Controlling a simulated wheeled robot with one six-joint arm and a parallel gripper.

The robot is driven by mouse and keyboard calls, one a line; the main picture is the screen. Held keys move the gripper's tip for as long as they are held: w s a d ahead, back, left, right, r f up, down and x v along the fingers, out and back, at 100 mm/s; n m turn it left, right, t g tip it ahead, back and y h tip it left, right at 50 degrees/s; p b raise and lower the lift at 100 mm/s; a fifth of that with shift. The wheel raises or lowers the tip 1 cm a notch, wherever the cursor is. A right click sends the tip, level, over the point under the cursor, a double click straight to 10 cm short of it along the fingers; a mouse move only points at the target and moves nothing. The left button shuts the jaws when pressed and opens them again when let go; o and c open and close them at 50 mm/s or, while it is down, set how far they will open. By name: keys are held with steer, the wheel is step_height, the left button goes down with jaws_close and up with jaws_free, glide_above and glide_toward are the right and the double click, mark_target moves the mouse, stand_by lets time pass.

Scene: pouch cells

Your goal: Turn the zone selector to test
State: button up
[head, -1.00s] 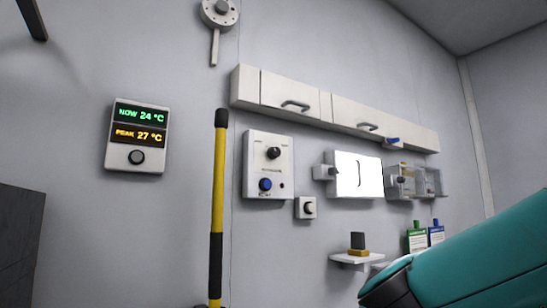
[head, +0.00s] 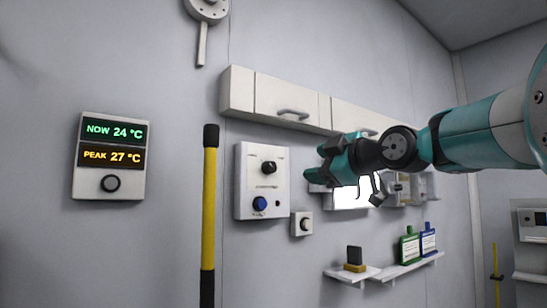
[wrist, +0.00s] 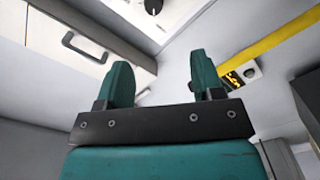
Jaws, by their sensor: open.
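A white control panel (head: 245,190) is mounted on the wall in the head view. It has a black knob (head: 268,167) at the top and a blue knob (head: 260,203) at the bottom. Its small labels are too small to read, so I cannot tell which knob is the zone selector or where it points. My gripper (head: 316,162) is open and empty, to the right of the panel and apart from it. In the wrist view, a dark knob (wrist: 153,6) shows at the top edge, beyond my open fingers (wrist: 161,75).
Wall cabinets (head: 290,100) run above the panel. A yellow-black pole (head: 208,220) stands left of it. A small white switch box (head: 301,224) is below right, and a temperature display (head: 110,155) hangs further left. A shelf (head: 395,270) holds bottles.

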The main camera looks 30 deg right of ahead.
steer(key=r, duration=0.1)
steer(key=p, duration=0.9)
glide_toward(273, 167)
steer(key=w, duration=0.9)
steer(key=shift+a, duration=0.3)
steer(key=shift+w+f, duration=0.15)
steer(key=shift+w, duration=0.1)
steer(key=c, duration=0.9)
